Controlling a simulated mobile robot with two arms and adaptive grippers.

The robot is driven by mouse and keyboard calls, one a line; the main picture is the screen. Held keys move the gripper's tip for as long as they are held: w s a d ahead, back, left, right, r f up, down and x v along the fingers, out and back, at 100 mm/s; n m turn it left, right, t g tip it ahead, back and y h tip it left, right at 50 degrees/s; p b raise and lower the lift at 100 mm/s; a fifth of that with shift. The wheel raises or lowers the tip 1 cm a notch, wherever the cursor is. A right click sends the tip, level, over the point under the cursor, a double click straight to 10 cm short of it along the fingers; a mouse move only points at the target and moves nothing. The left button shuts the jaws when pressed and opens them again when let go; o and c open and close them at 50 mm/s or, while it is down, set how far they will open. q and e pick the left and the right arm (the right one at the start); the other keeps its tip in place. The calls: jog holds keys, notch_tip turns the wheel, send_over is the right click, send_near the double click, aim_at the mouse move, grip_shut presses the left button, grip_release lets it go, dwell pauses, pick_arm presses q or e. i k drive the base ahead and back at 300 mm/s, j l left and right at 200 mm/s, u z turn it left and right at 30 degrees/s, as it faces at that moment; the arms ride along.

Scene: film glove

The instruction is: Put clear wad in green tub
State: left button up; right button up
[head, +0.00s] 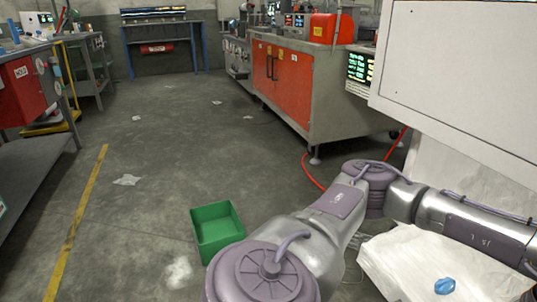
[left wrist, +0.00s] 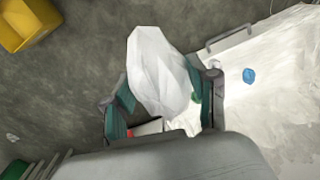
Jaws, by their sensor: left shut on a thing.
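The clear wad (left wrist: 158,75) shows in the left wrist view as a whitish, translucent crumpled lump. My left gripper (left wrist: 160,100) is shut on it, with green-padded fingers on either side. The green tub (head: 218,232) is an open box on the grey floor in the head view, left of my arm's large joint. Part of its near side is hidden by my arm. The held wad and the left gripper's fingers do not show in the head view. My right gripper is in neither view.
A blue wad (head: 445,286) lies on a white-covered surface (head: 410,255) at the lower right. A yellow container (left wrist: 28,22) shows in the left wrist view. A red-doored metal bench (head: 310,90) stands behind. Floor around the tub is mostly clear, with scattered pale scraps.

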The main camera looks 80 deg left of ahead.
aim_at(218, 237)
jog(key=k+j, duration=0.2)
jog(key=j, duration=0.4)
jog(key=k+j, duration=0.2)
jog(key=j, duration=0.4)
jog(key=k+j, duration=0.2)
jog(key=j, duration=0.4)
jog(key=k+j+z, duration=0.1)
jog(key=j, duration=0.55)
jog(key=k+j, duration=0.3)
jog(key=j, duration=0.3)
jog(key=k+j, duration=0.2)
jog(key=j, duration=0.35)
jog(key=k+j, duration=0.25)
jog(key=j, duration=0.35)
jog(key=k+j, duration=0.2)
jog(key=j, duration=0.4)
jog(key=z, duration=0.05)
